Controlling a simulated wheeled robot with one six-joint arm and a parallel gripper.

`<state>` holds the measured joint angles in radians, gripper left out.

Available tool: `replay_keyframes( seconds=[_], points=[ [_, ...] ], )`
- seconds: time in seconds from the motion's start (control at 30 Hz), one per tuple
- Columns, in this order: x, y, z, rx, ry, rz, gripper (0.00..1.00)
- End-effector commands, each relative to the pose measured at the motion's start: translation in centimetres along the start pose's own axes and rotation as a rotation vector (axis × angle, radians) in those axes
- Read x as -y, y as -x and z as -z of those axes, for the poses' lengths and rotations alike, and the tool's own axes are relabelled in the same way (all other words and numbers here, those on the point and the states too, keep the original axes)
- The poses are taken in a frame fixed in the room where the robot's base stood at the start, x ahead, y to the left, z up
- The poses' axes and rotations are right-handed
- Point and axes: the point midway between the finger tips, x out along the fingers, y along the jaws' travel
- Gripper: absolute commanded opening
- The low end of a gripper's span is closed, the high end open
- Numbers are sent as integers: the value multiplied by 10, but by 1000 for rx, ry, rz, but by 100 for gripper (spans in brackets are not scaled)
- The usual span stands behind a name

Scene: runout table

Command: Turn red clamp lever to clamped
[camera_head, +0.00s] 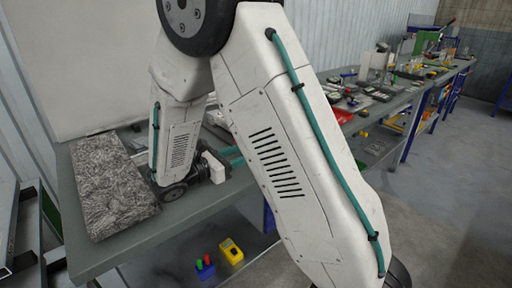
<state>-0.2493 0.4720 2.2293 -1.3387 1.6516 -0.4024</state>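I cannot make out a red clamp lever in the head view; my large white arm links cover the middle of the table. My gripper (232,156) is low over the near part of the grey table (190,210), beside the wrist. It is partly hidden behind my forearm link. Its fingertips are too small and covered to tell whether they are open or hold anything.
A rough grey slab (112,185) lies at the table's left end. Farther along are a red tray (343,115) and many small parts. Below the table are a yellow box (231,251) and a blue holder (205,268). The floor at right is clear.

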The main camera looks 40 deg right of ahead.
Motion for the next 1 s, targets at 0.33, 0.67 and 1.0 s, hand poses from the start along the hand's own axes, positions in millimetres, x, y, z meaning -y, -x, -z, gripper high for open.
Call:
replay_keyframes(
  seconds=[0.33, 0.67, 1.0],
  points=[
    [-8, -33, 5, 25, 27, -26, 43],
    [-9, -73, 4, 24, 26, -28, 43],
    [-10, -75, 4, 24, 26, -29, 35]
  ],
)
